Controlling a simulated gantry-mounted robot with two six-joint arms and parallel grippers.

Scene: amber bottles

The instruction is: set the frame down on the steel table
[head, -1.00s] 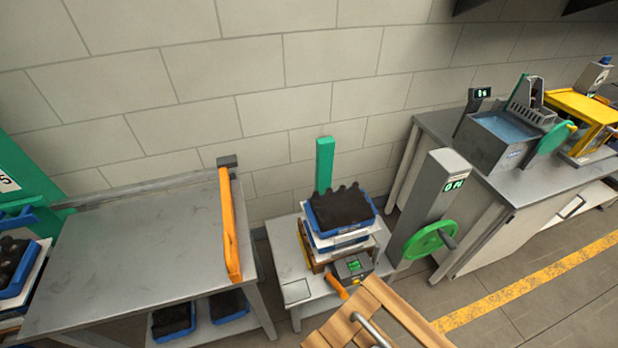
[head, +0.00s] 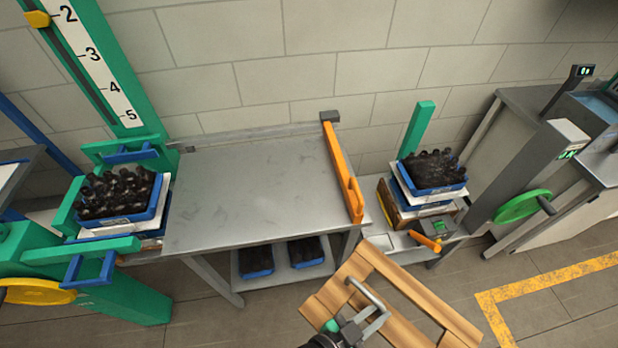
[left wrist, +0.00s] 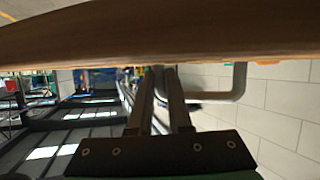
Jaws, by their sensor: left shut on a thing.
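The wooden frame (head: 423,302), made of light brown slats with a bent grey metal handle (head: 376,297), is in the air at the bottom of the head view. My left gripper (head: 362,322) is shut on the handle. In the left wrist view the fingers (left wrist: 162,88) reach the handle (left wrist: 238,85) just under the brown wood of the frame (left wrist: 160,35). The steel table (head: 245,200) stands left of and beyond the frame, its top bare. My right gripper is out of view.
An orange bar (head: 342,172) runs along the table's right edge. A green lift with a blue crate (head: 155,208) of dark bottles stands left. Another blue crate (head: 437,188) sits on a stack to the right. A grey column with a green wheel (head: 520,206) stands beyond it.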

